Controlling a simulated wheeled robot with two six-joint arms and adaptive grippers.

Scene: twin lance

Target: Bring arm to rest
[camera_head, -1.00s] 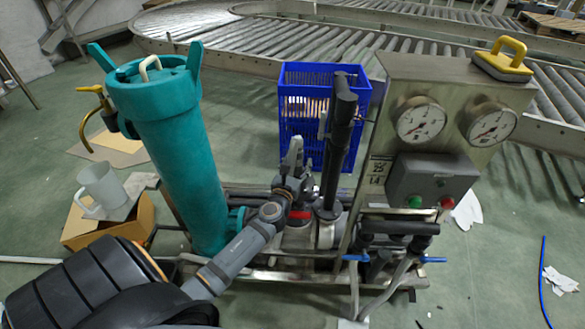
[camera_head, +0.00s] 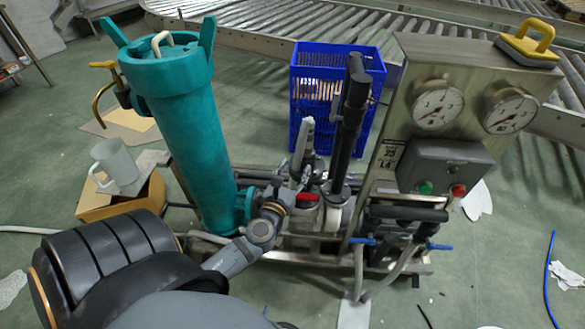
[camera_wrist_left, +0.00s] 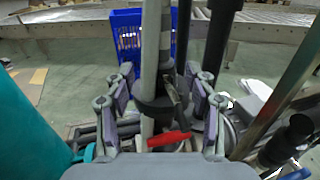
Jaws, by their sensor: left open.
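My left arm (camera_head: 235,257) comes in from the lower left and reaches to the valve area between the teal cylinder and the gauge panel. My left gripper (camera_head: 298,186) is small and partly lost among the pipes there. In the left wrist view its open fingers (camera_wrist_left: 165,88) stand on either side of a light grey upright pipe (camera_wrist_left: 150,62). A red valve handle (camera_wrist_left: 169,138) shows low between the fingers, and also in the head view (camera_head: 307,197). My right gripper is not in view.
The teal cylinder (camera_head: 185,130) stands close left of the arm. A black upright pipe (camera_head: 347,130), a blue crate (camera_head: 308,62) and the gauge panel (camera_head: 420,65) stand right and behind. A cardboard box (camera_head: 115,203) with a white jug (camera_head: 115,162) stands left.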

